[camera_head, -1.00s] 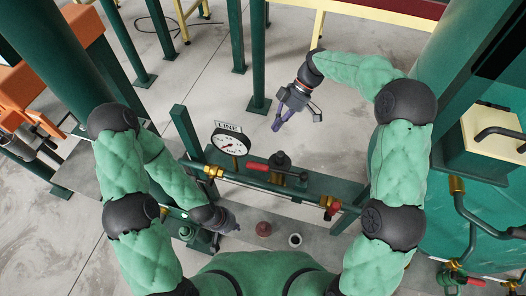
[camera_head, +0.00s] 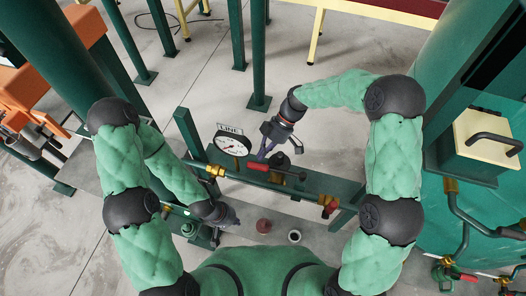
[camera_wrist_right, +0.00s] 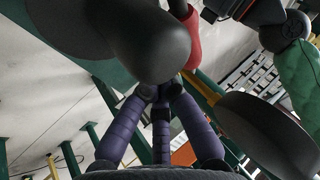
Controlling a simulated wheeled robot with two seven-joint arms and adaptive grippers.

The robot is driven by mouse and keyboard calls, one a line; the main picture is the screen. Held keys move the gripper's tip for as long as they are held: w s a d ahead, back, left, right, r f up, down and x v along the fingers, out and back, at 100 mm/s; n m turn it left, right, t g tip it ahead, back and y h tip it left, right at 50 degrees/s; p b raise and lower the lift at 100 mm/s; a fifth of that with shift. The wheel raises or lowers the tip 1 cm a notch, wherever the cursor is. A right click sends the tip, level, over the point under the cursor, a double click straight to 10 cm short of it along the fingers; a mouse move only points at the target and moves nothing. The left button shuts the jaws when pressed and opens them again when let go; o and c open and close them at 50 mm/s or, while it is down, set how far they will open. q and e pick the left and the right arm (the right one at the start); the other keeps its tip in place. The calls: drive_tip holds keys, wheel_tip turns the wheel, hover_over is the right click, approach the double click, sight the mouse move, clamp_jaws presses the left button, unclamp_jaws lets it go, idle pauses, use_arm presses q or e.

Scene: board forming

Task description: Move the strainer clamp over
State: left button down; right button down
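The strainer clamp, as far as I can tell, is the dark fitting (camera_head: 279,171) with a red handle (camera_head: 257,165) on the green rail in the head view. In the right wrist view the red handle (camera_wrist_right: 193,45) shows near a large dark rounded part at the top. My right gripper (camera_head: 262,155) is just above and behind the red handle. In the right wrist view its purple fingers (camera_wrist_right: 162,92) converge at the tips and look shut, with nothing seen between them. My left gripper (camera_head: 230,217) is low at left, near the rail's lower fittings; its fingers are too small to read.
A round LINE gauge (camera_head: 231,145) stands just left of the clamp. Brass fittings (camera_head: 216,171) and another red handle (camera_head: 329,207) lie along the rail. A red cap (camera_head: 263,226) and a white-rimmed ring (camera_head: 294,237) are in front.

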sight(257, 164)
drive_tip(key=shift+s, duration=0.1)
drive_tip(key=shift+n+g+h, duration=0.3)
drive_tip(key=shift+n, duration=0.5)
drive_tip(key=s+b, duration=0.1)
drive_tip(key=s+a+b, duration=0.1)
drive_tip(key=s+b, duration=0.1)
drive_tip(key=shift+s+a, duration=0.3)
drive_tip(key=shift+s, duration=0.05)
drive_tip(key=shift+w, duration=0.1)
